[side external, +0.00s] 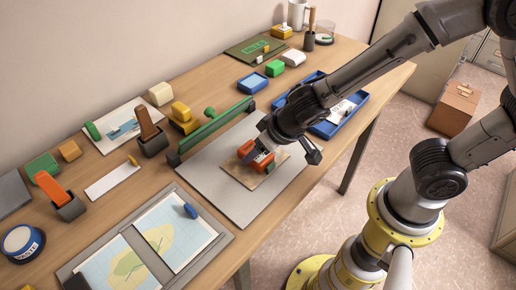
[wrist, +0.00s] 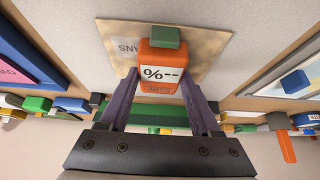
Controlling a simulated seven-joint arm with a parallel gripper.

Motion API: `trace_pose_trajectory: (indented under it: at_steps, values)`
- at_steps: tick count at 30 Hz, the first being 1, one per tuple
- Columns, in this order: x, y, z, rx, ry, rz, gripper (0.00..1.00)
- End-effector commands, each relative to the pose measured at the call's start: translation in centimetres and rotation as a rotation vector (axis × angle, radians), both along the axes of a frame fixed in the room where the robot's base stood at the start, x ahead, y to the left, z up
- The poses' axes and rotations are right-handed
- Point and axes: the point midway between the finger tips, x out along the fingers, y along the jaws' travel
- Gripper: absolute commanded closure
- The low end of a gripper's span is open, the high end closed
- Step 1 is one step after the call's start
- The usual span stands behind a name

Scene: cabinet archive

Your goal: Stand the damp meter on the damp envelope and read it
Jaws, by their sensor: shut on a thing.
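The orange damp meter (side external: 249,152) is at the tan envelope (side external: 238,170) on the grey board. My gripper (side external: 262,157) is shut on the meter, with a finger on either side. In the wrist view the meter (wrist: 161,62) shows a white display with two dashes and a percent sign, no number, and a green block at one end. The envelope (wrist: 212,45) lies behind it with part of a printed word showing. I cannot tell whether the meter's base touches the envelope.
The grey board (side external: 228,200) has bare room around the envelope. A green bar (side external: 212,128) lies along its back edge. A blue tray (side external: 352,112) is at the right, and a map sheet (side external: 160,235) is in front. Stamps, blocks and a round tin (side external: 22,243) are at left.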

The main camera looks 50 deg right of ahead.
Motion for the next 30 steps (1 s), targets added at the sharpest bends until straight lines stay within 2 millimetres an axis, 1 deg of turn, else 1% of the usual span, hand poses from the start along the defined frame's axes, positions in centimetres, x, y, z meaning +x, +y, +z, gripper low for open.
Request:
trace_pose_trajectory:
  at_steps: [5, 10, 11, 12, 15, 26, 28, 30]
  values:
    - [0.0, 0.0, 0.1, 0.001, -0.002, 0.000, 0.98]
    - [0.1, 0.0, -0.3, 0.000, -0.003, 0.001, 0.98]
    - [0.1, 0.0, -0.3, 0.000, -0.002, 0.001, 0.30]
    - [0.0, 0.0, -0.3, 0.000, -0.002, 0.001, 0.23]
    - [0.0, 0.0, -0.3, 0.000, -0.001, 0.001, 0.06]
    - [0.0, 0.0, -0.1, 0.001, -0.001, 0.000, 0.06]
    - [-0.1, 0.0, 0.4, 0.001, -0.002, 0.000, 0.06]
    - [-0.6, 0.1, 1.4, 0.003, -0.005, 0.001, 0.06]
